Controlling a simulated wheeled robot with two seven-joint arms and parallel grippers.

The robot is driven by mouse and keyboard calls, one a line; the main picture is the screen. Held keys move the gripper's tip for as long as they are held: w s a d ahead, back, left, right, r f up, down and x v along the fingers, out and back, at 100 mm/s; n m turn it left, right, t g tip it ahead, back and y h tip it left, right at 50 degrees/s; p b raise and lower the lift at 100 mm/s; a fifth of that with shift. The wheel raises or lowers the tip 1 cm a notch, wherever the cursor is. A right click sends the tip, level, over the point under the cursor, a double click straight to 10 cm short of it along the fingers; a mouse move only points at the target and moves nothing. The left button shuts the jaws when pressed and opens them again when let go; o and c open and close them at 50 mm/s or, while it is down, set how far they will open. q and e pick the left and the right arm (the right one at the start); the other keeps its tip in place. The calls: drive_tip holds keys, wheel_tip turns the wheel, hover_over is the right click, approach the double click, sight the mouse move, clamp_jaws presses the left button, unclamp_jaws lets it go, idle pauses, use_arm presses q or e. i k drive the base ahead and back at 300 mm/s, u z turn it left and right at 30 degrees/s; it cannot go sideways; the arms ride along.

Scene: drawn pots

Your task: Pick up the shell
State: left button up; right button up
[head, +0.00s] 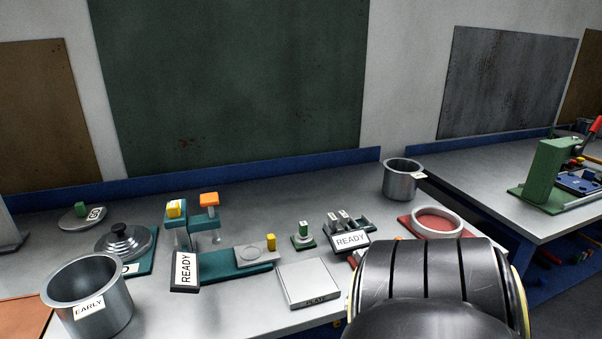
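No part is labelled as a shell; two open, hollow metal pots look most like one. One pot (88,298) stands upright at the front left with an "EARLY" label on its side. The other pot (402,181) stands upright at the back right of the bench, with a small white tag at its rim. Neither is touched by a gripper. Neither of my grippers can be made out. A large dark, ribbed link of mine fills the lower right and hides the bench behind it.
A lid with a knob (124,243) lies on a teal plate at left. A teal fixture (205,222), "READY" signs (185,271), a pale plate (308,280) and a red base with a pale ring (437,222) crowd the bench. A green press (548,172) stands on the right bench.

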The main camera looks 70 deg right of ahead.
sight(401, 175)
drive_tip(key=z, duration=2.9)
